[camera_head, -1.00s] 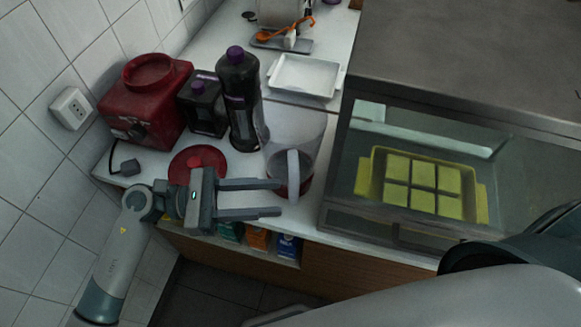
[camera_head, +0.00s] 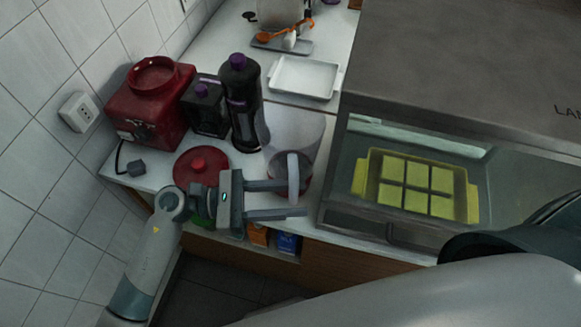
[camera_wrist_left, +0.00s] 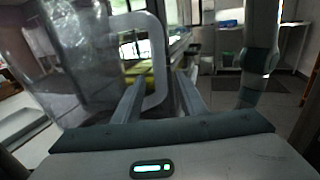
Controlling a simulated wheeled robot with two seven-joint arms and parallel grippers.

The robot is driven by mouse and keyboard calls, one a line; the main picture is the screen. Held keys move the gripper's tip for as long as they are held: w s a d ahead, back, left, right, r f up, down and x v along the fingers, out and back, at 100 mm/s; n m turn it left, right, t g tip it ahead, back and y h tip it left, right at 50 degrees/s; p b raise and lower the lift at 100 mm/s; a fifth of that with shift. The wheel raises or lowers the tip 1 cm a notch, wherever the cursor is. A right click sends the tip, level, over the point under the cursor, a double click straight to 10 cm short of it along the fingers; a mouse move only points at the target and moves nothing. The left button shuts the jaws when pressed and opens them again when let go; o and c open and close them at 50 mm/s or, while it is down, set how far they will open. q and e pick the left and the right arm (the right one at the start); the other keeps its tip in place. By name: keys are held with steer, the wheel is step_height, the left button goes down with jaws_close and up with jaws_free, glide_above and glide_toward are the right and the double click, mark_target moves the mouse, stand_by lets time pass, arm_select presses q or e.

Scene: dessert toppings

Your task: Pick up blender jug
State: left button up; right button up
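The blender jug (camera_head: 292,132) stands upright on the white counter. It is clear, with a white handle facing the counter's front edge and a red base. My left gripper (camera_head: 291,199) is open at the counter's front edge, its two fingers pointing right. In the head view its fingers overlap the lower part of the handle. In the left wrist view the jug (camera_wrist_left: 75,60) fills the left side, and its handle (camera_wrist_left: 156,60) stands near my open fingers (camera_wrist_left: 158,92). I cannot tell whether they touch it. My right gripper is not in view.
A red blender base (camera_head: 150,105), two dark bottles with purple caps (camera_head: 243,105) and a red lid (camera_head: 201,165) stand left of the jug. A white tray (camera_head: 304,77) lies behind it. A glass-fronted cabinet (camera_head: 355,215) with a yellow tray (camera_head: 361,172) is close on the right.

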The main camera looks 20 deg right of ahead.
arm_select(q)
steer(key=shift+s+d, duration=0.1)
steer(key=shift+d, duration=0.3)
jaws_close()
steer(key=shift+a+f, duration=0.1)
steer(key=shift+f, duration=0.05)
stand_by(1.2)
